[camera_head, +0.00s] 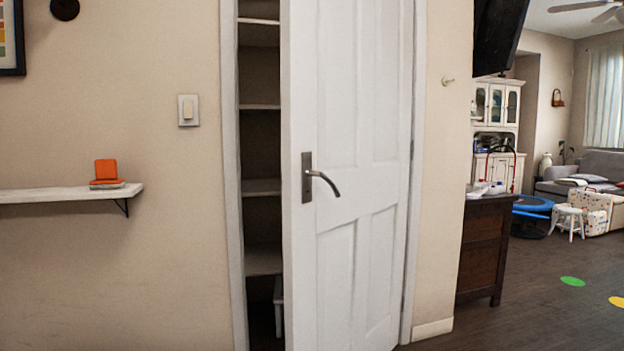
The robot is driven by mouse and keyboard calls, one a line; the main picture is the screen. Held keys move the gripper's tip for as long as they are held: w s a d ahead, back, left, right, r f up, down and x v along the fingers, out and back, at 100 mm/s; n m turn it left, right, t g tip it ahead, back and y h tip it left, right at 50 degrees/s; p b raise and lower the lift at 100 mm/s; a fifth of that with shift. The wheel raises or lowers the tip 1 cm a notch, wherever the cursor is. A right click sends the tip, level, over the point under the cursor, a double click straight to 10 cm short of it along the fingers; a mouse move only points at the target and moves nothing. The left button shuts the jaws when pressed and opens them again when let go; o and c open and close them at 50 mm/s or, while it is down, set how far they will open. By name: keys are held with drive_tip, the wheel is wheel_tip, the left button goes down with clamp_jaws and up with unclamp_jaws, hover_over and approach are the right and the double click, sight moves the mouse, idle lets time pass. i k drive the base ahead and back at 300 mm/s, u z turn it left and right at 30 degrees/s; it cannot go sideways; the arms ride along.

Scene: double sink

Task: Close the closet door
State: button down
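The closet door (345,245) is a white panelled door in the middle of the view. It stands ajar, with its hinge side at the right of the frame and its free edge at the left swung out toward me. A dark metal lever handle (322,182) sits near the free edge. Through the gap at the left, closet shelves (260,187) show inside the white door frame (232,180). My gripper is not in the view.
A wall shelf (70,194) with an orange object (106,171) juts out at the left. A light switch (188,110) is on the wall. A dark wooden cabinet (482,250) stands right of the door. Open wooden floor (530,310) lies at the right.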

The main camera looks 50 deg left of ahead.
sight(346, 73)
drive_tip(key=u, duration=0.75)
drive_tip(key=i, duration=0.25)
drive_tip(key=u, duration=0.15)
